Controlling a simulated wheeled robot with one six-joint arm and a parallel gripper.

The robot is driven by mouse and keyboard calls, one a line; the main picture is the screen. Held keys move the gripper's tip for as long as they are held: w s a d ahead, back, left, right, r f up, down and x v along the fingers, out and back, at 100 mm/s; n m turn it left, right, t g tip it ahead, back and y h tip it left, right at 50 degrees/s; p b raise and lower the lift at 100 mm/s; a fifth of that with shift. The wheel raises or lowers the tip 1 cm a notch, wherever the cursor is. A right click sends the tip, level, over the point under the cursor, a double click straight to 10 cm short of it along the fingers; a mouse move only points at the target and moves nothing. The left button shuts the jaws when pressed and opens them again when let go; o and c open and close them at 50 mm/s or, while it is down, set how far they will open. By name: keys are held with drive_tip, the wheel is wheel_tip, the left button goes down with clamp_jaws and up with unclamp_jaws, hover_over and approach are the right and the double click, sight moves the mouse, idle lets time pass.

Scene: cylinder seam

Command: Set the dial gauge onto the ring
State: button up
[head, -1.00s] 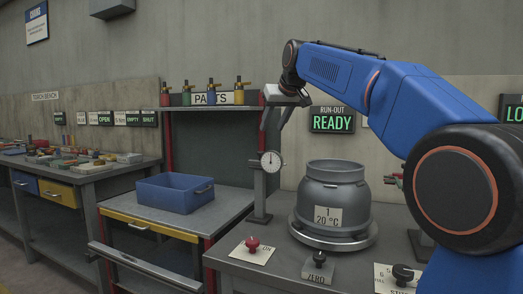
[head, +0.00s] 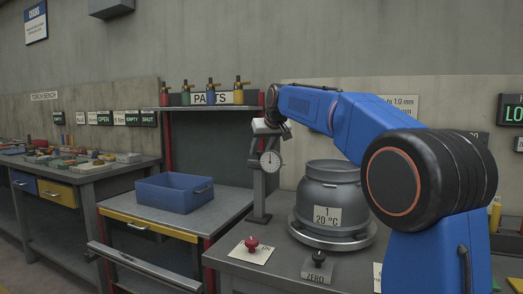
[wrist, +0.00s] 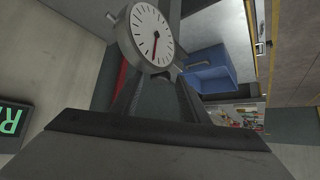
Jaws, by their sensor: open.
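The dial gauge (head: 270,161) has a round white face and sits upright on a grey post stand at the right bench's left edge. It fills the upper middle of the wrist view (wrist: 152,36). My gripper (head: 265,150) is open and empty, its fingers pointing down at the gauge. In the wrist view the fingers reach up to the dial's lower edge; whether they touch it I cannot tell. The grey cylinder (head: 328,195), labelled "1 20 °C", stands on a round turntable (head: 330,240) to the right of the gauge. I cannot tell which band on it is the ring.
A red button (head: 252,243) and a black ZERO button (head: 318,258) stand in front of the turntable. Coloured bottles (head: 211,92) line the PARTS shelf behind. My arm passes above the cylinder.

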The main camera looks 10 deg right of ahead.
clamp_jaws()
drive_tip(key=s+d, duration=0.1)
drive_tip(key=d, duration=0.1)
drive_tip(key=s+d, duration=0.3)
drive_tip(key=d, duration=0.1)
drive_tip(key=shift+s+d+f, duration=0.1)
drive_tip(key=shift+s+d, duration=0.05)
drive_tip(key=shift+s, duration=0.05)
unclamp_jaws()
drive_tip(key=shift+s+d, duration=0.1)
drive_tip(key=v, duration=1.7)
drive_tip(key=shift+s, duration=0.15)
